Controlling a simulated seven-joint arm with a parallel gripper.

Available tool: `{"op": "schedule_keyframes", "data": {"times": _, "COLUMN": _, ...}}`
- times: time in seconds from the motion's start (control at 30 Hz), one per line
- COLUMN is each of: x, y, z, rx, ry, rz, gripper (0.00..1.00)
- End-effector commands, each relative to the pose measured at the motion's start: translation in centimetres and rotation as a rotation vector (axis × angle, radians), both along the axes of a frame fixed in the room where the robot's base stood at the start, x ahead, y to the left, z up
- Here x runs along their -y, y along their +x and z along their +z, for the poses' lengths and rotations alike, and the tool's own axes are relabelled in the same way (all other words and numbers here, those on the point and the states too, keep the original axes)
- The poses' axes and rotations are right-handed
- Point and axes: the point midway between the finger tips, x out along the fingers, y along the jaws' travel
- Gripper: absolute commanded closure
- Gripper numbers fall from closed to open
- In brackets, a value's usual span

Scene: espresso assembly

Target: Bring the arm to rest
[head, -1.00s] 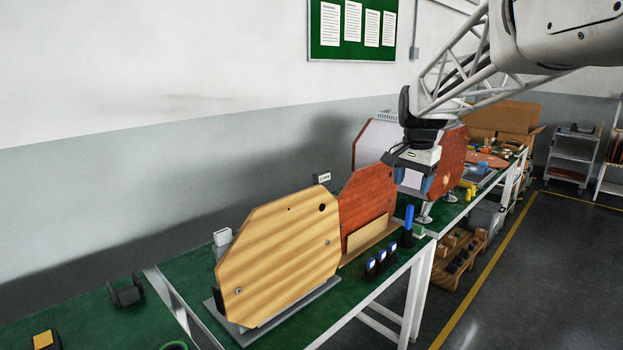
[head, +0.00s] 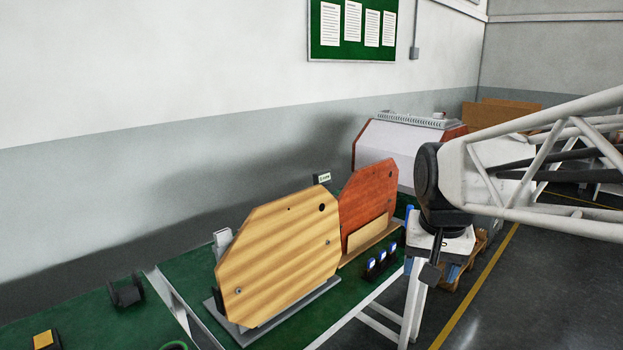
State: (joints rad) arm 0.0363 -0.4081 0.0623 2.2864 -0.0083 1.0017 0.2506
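My gripper (head: 436,258) hangs at the end of my arm on the right side of the head view. It is in front of the right edge of the green-topped workbench, seen against the aisle floor. Its fingers are mostly hidden or too dark to read, so I cannot tell whether they are open or shut. I see nothing clearly held in it.
A light wooden panel (head: 280,255) and a red-brown panel (head: 368,200) stand upright on the workbench (head: 190,272). Small dark blocks with blue tops (head: 382,260) stand near its front edge. A white-and-wood machine (head: 392,148) is behind. The aisle floor (head: 545,290) is clear.

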Motion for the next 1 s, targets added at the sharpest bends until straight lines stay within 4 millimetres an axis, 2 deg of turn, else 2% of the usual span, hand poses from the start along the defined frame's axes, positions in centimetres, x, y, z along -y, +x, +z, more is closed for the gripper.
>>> {"op": "schedule_keyframes", "data": {"times": 0.03, "x": -0.2, "y": -1.4, "z": -0.5, "rx": 0.004, "ry": -0.005, "rz": 0.023, "gripper": 0.39}}
{"op": "schedule_keyframes", "data": {"times": 0.2, "x": -0.6, "y": -5.6, "z": -2.6, "rx": 0.012, "ry": -0.020, "rz": 0.099, "gripper": 0.39}}
{"op": "schedule_keyframes", "data": {"times": 0.5, "x": -1.2, "y": -11.7, "z": -6.2, "rx": 0.026, "ry": -0.044, "rz": 0.218, "gripper": 0.39}}
{"op": "schedule_keyframes", "data": {"times": 0.7, "x": -1.3, "y": -13.4, "z": -7.4, "rx": 0.030, "ry": -0.051, "rz": 0.253, "gripper": 0.39}}
{"op": "schedule_keyframes", "data": {"times": 1.0, "x": -1.3, "y": -13.6, "z": -7.6, "rx": 0.030, "ry": -0.052, "rz": 0.258, "gripper": 0.39}}
